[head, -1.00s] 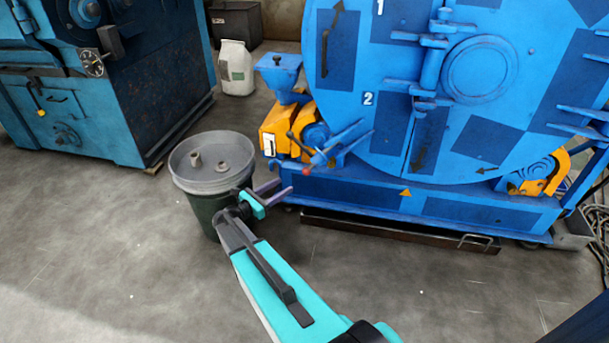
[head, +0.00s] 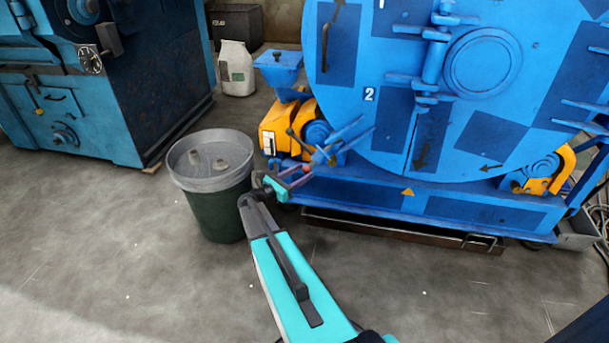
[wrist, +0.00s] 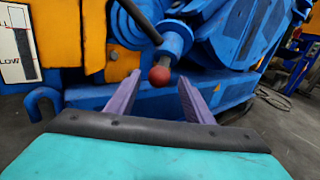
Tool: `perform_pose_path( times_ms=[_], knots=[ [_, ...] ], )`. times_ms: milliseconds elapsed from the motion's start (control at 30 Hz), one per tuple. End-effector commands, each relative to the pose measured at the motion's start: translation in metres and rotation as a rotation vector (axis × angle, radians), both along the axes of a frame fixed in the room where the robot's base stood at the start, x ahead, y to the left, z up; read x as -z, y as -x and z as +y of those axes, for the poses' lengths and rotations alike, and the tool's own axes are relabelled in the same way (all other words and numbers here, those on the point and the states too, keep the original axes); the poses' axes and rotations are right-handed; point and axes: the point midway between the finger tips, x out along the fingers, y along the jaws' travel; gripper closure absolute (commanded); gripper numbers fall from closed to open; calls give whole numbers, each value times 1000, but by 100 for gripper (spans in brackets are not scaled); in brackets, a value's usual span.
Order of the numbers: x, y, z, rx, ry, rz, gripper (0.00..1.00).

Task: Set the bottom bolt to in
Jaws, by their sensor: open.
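A red ball knob (wrist: 159,76) sits on the end of a blue rod at the lower left of the big blue drum machine (head: 430,180). In the wrist view the knob shows centrally, between the lines of my two purple fingers. My gripper (wrist: 156,90) is open, with nothing held. In the head view my gripper (head: 303,174) is right of the bucket, close to the knob and partly covering it. I cannot tell whether the knob is within the jaws or just beyond them. No label marks which part is the bottom bolt.
A grey-rimmed green bucket (head: 212,185) stands just left of my arm. An orange housing (head: 288,128) is behind my gripper. A black-handled lever (wrist: 140,18) and a blue hook (wrist: 43,100) are close by. The floor in front is clear.

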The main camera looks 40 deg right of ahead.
Motion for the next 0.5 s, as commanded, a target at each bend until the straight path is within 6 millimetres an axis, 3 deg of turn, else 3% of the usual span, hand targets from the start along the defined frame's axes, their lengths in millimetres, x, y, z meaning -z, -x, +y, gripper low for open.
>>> perform_pose_path(
  times_ms=[200, 500],
  knots=[
    [2, 1, -25, 1, 1, 1, 53],
    [0, 2, -33, 1, 1, 1, 53]
  ],
)
